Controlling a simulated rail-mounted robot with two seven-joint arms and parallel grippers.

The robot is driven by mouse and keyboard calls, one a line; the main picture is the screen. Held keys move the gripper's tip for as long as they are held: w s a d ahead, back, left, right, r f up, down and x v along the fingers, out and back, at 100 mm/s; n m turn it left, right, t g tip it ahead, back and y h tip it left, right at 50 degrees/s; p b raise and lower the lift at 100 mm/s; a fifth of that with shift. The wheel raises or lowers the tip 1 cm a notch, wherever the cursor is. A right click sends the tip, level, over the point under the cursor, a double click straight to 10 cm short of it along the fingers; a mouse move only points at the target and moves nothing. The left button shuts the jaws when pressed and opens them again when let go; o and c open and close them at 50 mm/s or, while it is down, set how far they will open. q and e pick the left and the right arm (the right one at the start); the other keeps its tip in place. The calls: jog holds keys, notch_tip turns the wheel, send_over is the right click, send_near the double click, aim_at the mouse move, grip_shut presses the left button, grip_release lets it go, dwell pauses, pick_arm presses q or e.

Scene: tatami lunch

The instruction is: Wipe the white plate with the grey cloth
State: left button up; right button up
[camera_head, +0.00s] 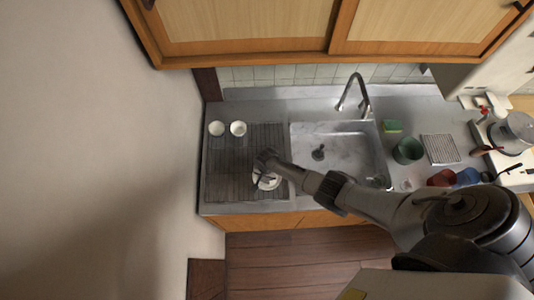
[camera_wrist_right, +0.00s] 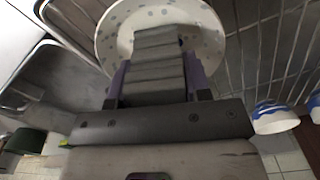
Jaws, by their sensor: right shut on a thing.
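The white plate (camera_head: 267,182) is above the front right part of the drying rack, at the end of my right arm. In the right wrist view the plate (camera_wrist_right: 118,28) is round and speckled with grey flecks. I cannot tell whether the plate touches the rack. My left gripper is not in view.
The wire drying rack (camera_head: 226,180) has two white bowls (camera_head: 227,129) at its back left. Right of it are the steel sink (camera_head: 345,140) and faucet (camera_head: 363,92), a green sponge (camera_head: 392,126) and a green bowl (camera_head: 408,150). The rack's left half is mostly clear.

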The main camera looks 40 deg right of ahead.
jog(key=n, duration=0.6)
jog(key=shift+s+d, duration=0.1)
jog(key=shift+d, duration=0.1)
jog(key=n, duration=0.5)
jog(key=shift+s+d, duration=0.1)
jog(key=m, duration=0.3)
jog(key=shift+m, duration=0.4)
jog(key=m, duration=0.3)
jog(key=shift+w+f, duration=0.1)
jog(key=shift+w, duration=0.15)
jog(key=m, duration=0.7)
jog(key=shift+w, duration=0.15)
